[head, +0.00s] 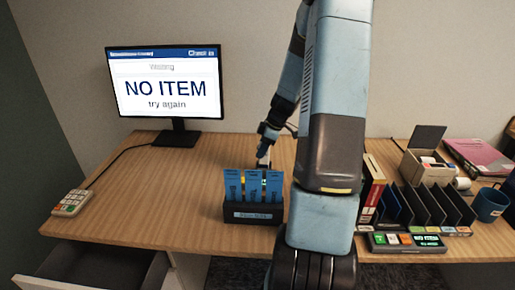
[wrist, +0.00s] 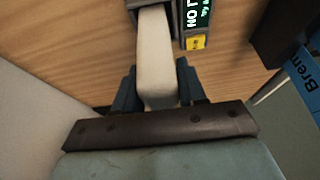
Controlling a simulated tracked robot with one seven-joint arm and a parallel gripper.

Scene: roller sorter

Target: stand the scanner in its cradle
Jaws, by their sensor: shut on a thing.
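My gripper (wrist: 155,88) is shut on a pale, slab-like handle (wrist: 155,55), which I take to be the scanner; its far end runs to the top edge of the wrist view. A dark grey part shows at that end, and I cannot tell whether it is the scanner's head or the cradle. In the head view my gripper (head: 264,150) is low over the desk, just behind the black card holder. A bit of the pale handle (head: 263,161) shows there; the holder hides what is below. I cannot clearly make out the cradle.
The card holder (head: 250,213) with blue cards stands in front of my gripper. A small unit with a green display (wrist: 197,14) is beside the handle. A monitor (head: 165,83) reads "NO ITEM". A keypad (head: 71,203) lies left; black slots (head: 430,203) stand right.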

